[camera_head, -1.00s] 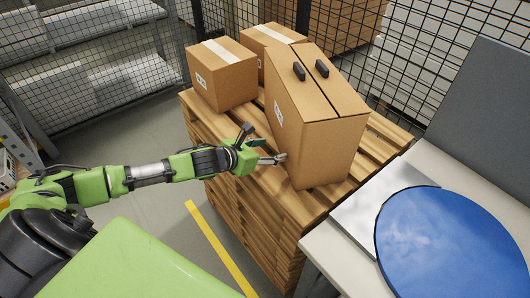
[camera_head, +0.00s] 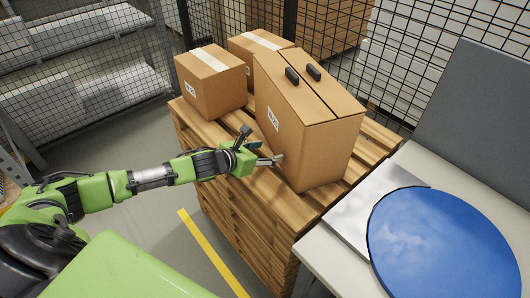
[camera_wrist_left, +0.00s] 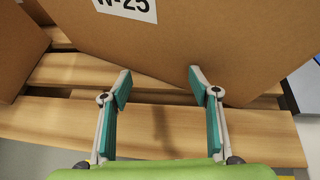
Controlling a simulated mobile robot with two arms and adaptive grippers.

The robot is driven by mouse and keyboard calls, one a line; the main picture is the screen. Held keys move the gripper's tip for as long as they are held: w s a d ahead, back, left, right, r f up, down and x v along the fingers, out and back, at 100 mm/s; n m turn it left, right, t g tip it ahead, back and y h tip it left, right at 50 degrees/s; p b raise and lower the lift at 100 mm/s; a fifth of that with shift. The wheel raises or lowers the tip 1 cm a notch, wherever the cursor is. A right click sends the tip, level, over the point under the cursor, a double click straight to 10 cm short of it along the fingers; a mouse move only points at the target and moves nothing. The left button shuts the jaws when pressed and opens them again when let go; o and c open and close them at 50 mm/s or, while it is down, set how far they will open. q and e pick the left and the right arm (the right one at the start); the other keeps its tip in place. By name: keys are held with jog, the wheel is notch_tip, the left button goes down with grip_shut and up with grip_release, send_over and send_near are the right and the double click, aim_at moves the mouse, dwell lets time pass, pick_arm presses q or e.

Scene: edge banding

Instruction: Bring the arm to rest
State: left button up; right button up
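My left gripper (camera_head: 270,152) reaches in from the left in the head view, beside the lower left side of a tall cardboard box (camera_head: 311,140). In the left wrist view its two fingers (camera_wrist_left: 160,80) are spread apart with nothing between them. The tall box also fills the upper part of the left wrist view (camera_wrist_left: 200,40), with a white label partly in view. The fingertips are close to the box's lower face; whether they touch it I cannot tell. My right gripper is not in view.
The tall box and two smaller boxes (camera_head: 208,88) (camera_head: 250,47) stand on a wooden pallet stack (camera_head: 225,160). At the right is a pale table (camera_head: 330,270) with a blue disc (camera_head: 440,245). Wire mesh fencing (camera_head: 370,60) stands behind. Grey floor with a yellow line (camera_head: 212,255) lies left of the pallets.

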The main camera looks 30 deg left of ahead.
aim_at(277, 145)
pick_arm(q)
jog(key=shift+w+d, duration=0.2)
jog(key=shift+w, duration=0.4)
jog(key=shift+w+d, duration=0.15)
jog(key=shift+w, duration=0.45)
jog(key=shift+w+d+r+p, duration=0.1)
jog(key=shift+w+p, duration=0.2)
jog(key=shift+w, duration=0.05)
jog(key=shift+s+a+f, duration=0.2)
jog(key=shift+s+f, duration=0.05)
jog(key=shift+s, duration=0.4)
jog(key=shift+s+a+r, duration=0.1)
jog(key=shift+s+a, duration=0.1)
jog(key=shift+s, duration=0.55)
jog(key=shift+s+a+f, duration=0.1)
jog(key=shift+s+a, duration=0.15)
jog(key=shift+s, duration=0.55)
jog(key=shift+s+a+r, duration=0.1)
jog(key=shift+s+a, duration=0.1)
jog(key=shift+s, duration=0.55)
jog(key=shift+s+a+p, duration=0.15)
jog(key=shift+s+p, duration=0.15)
jog(key=shift+s, duration=0.4)
jog(key=shift+s+a, duration=0.25)
jog(key=shift+s, duration=0.65)
jog(key=shift+s+a, duration=0.25)
jog(key=shift+s, duration=0.6)
